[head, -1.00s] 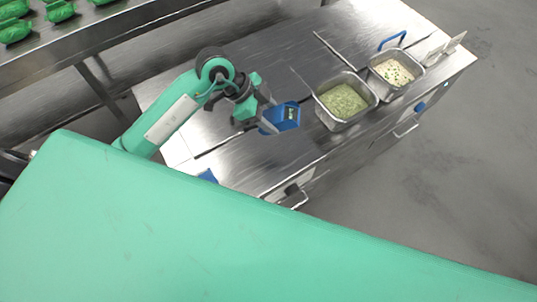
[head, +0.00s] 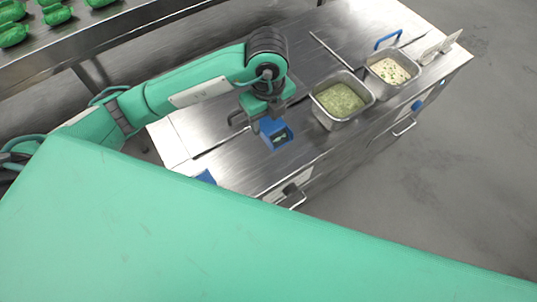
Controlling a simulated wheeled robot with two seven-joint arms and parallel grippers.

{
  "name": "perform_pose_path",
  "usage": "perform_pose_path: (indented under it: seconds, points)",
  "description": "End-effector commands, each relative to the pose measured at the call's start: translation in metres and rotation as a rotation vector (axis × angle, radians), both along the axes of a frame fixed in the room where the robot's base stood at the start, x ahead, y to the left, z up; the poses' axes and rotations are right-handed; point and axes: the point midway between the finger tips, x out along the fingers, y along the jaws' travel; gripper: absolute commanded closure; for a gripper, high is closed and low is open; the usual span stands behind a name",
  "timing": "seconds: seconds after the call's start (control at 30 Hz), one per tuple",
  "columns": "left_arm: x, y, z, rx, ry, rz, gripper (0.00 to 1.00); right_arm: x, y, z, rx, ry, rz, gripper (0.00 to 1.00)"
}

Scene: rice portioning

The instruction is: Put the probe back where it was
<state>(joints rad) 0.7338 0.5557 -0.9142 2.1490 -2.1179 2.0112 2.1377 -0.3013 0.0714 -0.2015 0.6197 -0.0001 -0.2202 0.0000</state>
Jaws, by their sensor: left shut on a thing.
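My left gripper (head: 266,112) reaches in from the left over the steel counter (head: 225,160). It is shut on a blue boxy thing with a dark, display-like face, which looks like the probe (head: 276,134). The probe is low near the counter's front part, left of the pan of green food. Whether it touches the counter I cannot tell. Part of it is hidden by the fingers. Another small blue thing (head: 205,177) shows at the counter's front left edge, partly hidden by my green body. My right gripper is not in view.
A steel pan of green food (head: 323,112) and a pan of pale food with green bits (head: 370,82) sit in the counter at right. A blue handle (head: 388,40) and small cards (head: 440,48) stand beyond. Green packs (head: 55,14) lie on a shelf at upper left.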

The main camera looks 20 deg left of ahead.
Motion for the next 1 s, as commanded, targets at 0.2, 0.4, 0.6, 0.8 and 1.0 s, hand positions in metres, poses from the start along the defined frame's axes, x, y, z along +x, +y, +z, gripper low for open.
perform_pose_path:
  seconds: [0.2,0.4,0.6,0.8,1.0]
  points:
    - [-0.001,0.001,-0.048,0.001,0.008,0.004,0.72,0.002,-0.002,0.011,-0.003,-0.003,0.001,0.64]
    - [-0.001,0.001,-0.100,0.002,0.005,0.004,0.72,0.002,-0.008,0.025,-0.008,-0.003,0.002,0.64]
    - [0.000,0.000,-0.130,-0.002,0.001,0.002,0.72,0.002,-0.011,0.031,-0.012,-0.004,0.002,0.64]
    - [-0.001,0.000,-0.151,-0.001,0.003,0.003,0.72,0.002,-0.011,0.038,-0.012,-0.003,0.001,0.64]
    - [0.000,0.000,-0.172,-0.002,0.001,0.002,0.72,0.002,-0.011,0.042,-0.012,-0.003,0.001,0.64]
